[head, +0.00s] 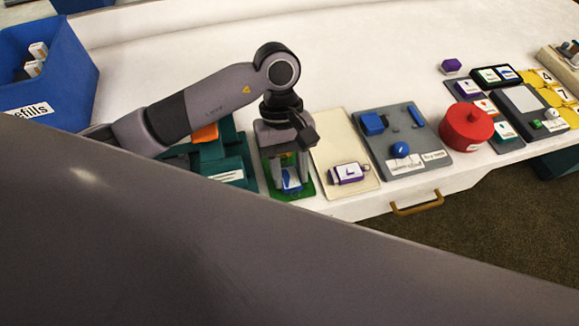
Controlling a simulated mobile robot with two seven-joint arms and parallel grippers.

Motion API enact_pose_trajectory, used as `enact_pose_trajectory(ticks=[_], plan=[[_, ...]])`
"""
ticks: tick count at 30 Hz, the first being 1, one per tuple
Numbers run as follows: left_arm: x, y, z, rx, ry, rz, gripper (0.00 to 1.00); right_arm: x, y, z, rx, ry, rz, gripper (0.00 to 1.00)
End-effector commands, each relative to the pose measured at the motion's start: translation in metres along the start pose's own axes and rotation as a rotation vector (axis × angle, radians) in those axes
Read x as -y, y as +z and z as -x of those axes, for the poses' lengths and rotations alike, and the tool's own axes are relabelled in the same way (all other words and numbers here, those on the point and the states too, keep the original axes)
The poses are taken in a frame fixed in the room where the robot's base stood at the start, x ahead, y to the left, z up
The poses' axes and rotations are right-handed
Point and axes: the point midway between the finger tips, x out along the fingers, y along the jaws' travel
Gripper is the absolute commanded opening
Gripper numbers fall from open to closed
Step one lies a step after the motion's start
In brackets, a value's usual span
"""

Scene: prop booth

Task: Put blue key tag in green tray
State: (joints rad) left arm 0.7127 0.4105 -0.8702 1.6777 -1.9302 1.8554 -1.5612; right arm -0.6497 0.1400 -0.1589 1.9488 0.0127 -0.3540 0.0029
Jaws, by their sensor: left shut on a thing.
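My left gripper (289,174) points down over the green tray (304,190) near the table's front edge. It is shut on the blue key tag (291,183), which shows a white patch between the fingertips. The tag is low, within the tray's outline; I cannot tell whether it touches the tray floor. The fingers and wrist hide part of the tag and the tray's back. A purple key tag (348,173) with a white label lies on the cream tray (331,152), just right of the green tray. My right gripper is not in view.
A grey board (412,145) with blue pieces lies right of the cream tray. Further right stand a red round pot (465,127) and several small tiles. A teal holder (235,160) is left of the green tray. A blue bin (62,75) stands far left. The table's back is clear.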

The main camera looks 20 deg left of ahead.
Motion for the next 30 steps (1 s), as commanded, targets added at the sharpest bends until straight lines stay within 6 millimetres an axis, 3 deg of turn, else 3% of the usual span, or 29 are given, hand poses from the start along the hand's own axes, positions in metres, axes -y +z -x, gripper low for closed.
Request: enact_pose_trajectory(ticks=[6, 7, 9, 20, 30], plan=[[0.000, 0.000, 0.001, -0.001, 0.000, 0.000, 0.10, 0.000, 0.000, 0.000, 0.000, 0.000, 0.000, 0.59], [0.000, 0.000, 0.001, -0.001, 0.000, 0.000, 0.49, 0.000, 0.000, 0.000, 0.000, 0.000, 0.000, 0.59], [0.000, 0.000, 0.001, -0.001, 0.000, 0.000, 0.69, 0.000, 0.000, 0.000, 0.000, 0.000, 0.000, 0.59], [0.000, -0.001, 0.005, -0.003, 0.001, 0.000, 0.69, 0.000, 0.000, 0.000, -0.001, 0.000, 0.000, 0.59], [0.000, -0.001, 0.053, -0.004, 0.002, -0.001, 0.69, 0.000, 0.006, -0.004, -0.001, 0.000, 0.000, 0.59]])
